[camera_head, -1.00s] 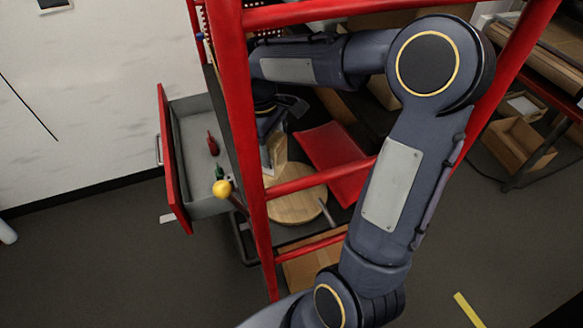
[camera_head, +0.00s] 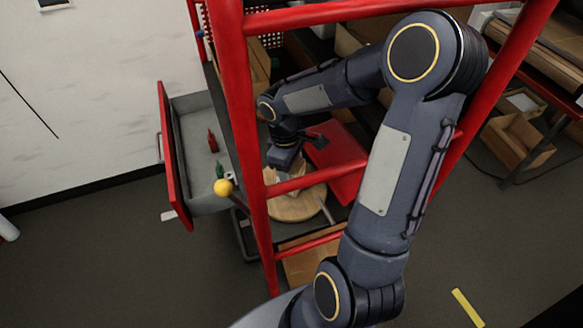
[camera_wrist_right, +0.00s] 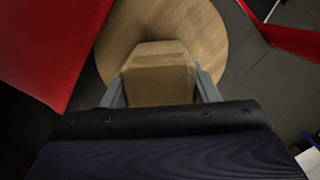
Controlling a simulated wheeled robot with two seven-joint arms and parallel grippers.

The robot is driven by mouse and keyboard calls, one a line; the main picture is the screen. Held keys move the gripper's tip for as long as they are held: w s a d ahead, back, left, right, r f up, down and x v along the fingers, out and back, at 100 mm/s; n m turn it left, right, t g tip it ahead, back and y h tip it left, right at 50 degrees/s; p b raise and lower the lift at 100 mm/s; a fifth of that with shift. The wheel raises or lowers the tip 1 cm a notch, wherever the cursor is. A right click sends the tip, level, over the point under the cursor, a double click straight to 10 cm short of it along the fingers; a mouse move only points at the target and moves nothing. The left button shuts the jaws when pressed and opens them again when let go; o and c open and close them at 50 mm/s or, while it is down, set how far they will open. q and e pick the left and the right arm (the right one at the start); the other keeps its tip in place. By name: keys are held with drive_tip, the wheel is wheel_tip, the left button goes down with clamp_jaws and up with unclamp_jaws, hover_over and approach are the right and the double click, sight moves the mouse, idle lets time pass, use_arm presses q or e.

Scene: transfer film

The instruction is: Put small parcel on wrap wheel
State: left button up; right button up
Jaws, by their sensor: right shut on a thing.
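The small parcel (camera_wrist_right: 158,82) is a brown cardboard box between the grey fingers of my right gripper (camera_wrist_right: 160,90) in the right wrist view. My right gripper (camera_head: 288,178) is shut on it and points down inside the red frame. The wrap wheel (camera_head: 297,208) is a round, light wooden disc. In the wrist view the wheel (camera_wrist_right: 210,40) lies behind and around the parcel; I cannot tell whether the parcel touches it. In the head view the gripper and a red bar mostly hide the parcel. My left gripper is not in view.
Red frame posts and bars (camera_head: 257,190) stand between the camera and the wheel. A red panel (camera_head: 340,160) slopes beside the wheel, on its right. An open drawer (camera_head: 196,205) with a red front juts out at the left. A yellow knob (camera_head: 223,187) is near the left post.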

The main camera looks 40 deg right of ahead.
drive_tip(key=shift+f, duration=0.2)
drive_tip(key=o, duration=1.1)
drive_tip(key=shift+r, duration=0.1)
drive_tip(key=shift+r, duration=0.15)
drive_tip(key=r, duration=0.4)
drive_tip(key=w+r, duration=0.1)
drive_tip(key=r, duration=0.7)
drive_tip(key=shift+w+a, duration=0.2)
drive_tip(key=shift+a, duration=0.15)
drive_tip(key=shift+f, duration=0.1)
